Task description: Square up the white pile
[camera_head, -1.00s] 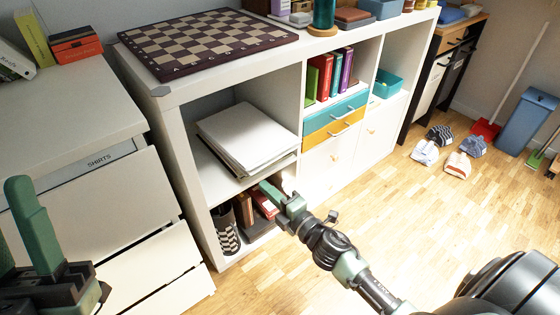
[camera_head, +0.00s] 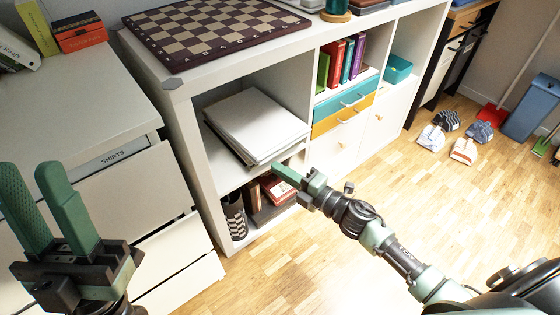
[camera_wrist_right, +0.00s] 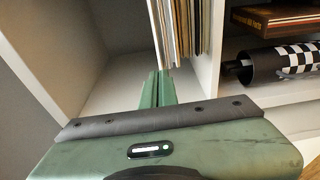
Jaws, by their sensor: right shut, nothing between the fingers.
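The white pile (camera_head: 255,122) lies flat in the upper left opening of the white shelf unit. Its edges are uneven, with lower layers showing past the top ones along the front. In the right wrist view, the layered edges of the pile (camera_wrist_right: 187,28) stand just beyond my fingertips. My right gripper (camera_head: 277,169) is shut and empty, at the front of the opening close to the pile's near edge. It also shows in the right wrist view (camera_wrist_right: 160,76); whether it touches the pile I cannot tell. My left gripper (camera_head: 32,178) is open and empty at the lower left, away from the pile.
A chessboard (camera_head: 215,30) lies on the shelf unit (camera_head: 185,150). Below the pile are a black-and-white patterned cylinder (camera_head: 235,217) and books (camera_head: 278,190). A dresser (camera_head: 70,90) with drawers partly out stands at left.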

